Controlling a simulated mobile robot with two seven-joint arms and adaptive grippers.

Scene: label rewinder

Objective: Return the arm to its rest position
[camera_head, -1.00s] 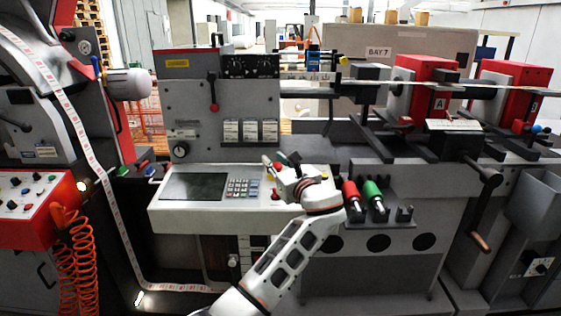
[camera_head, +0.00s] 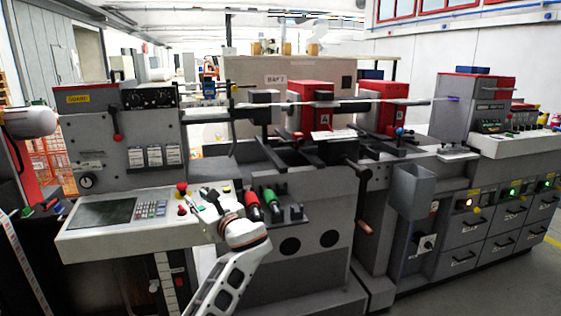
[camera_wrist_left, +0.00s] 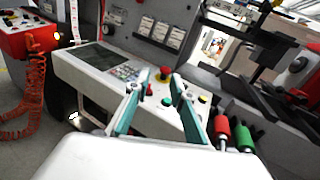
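My left arm reaches up from the bottom of the head view, and my left gripper (camera_head: 205,197) is over the right end of the console (camera_head: 115,242), close to its buttons. In the left wrist view the two teal fingers of my left gripper (camera_wrist_left: 157,86) stand apart with nothing held between them. The console's red mushroom button (camera_wrist_left: 165,74) and a green button (camera_wrist_left: 167,101) show behind the fingers. I cannot tell whether the gripper touches the console. My right gripper is not in view.
A red-handled tool (camera_head: 252,206) and a green-handled tool (camera_head: 270,202) stand in a rack just right of my left gripper. A hand crank (camera_head: 365,200) and a grey bin (camera_head: 411,190) are farther right. Open floor shows at the lower right.

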